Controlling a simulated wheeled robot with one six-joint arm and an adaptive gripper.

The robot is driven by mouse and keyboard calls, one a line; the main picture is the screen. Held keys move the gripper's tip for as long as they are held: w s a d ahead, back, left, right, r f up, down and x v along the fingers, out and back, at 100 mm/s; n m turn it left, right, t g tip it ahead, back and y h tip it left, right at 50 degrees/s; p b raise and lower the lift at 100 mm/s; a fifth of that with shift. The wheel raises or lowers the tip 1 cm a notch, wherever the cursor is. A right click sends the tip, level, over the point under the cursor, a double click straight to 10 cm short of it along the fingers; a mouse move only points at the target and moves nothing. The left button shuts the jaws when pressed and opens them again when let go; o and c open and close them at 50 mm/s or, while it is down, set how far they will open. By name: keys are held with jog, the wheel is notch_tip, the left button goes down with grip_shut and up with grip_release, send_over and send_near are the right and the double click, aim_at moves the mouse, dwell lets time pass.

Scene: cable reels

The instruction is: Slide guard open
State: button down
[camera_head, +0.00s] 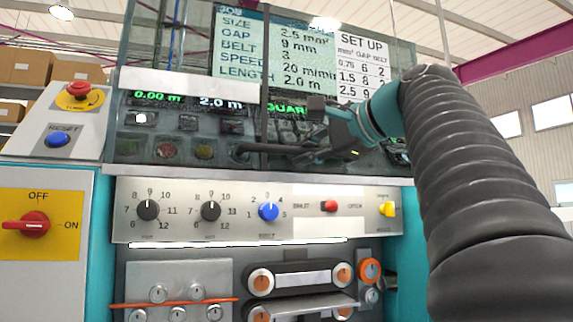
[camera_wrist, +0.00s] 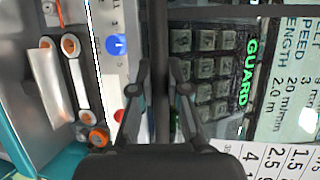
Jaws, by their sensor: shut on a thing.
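The guard (camera_head: 235,112) is a clear tinted pane over the upper control panel, and the displays and keys show through it. My gripper (camera_head: 250,152) is at the lower part of this pane, left of the teal wrist. In the wrist view, a dark bar (camera_wrist: 160,55), which appears to be the guard's handle, runs between the two fingers of my gripper (camera_wrist: 160,72). The fingers are shut on the bar, one on each side. The keypad (camera_wrist: 203,80) lies beside the bar. The bar's ends are not clear in the head view.
Below the guard is a knob panel (camera_head: 175,230) with black, blue, red and yellow controls. Belt rollers (camera_head: 300,278) sit lower. A red switch (camera_head: 27,225) and red stop button (camera_head: 80,90) stand at left. My dark arm fills the right side.

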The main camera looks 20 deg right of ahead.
jog(key=shift+r, duration=0.25)
jog(key=c, duration=1.1)
grip_release()
jog(key=shift+c, duration=0.2)
jog(key=v, duration=1.2)
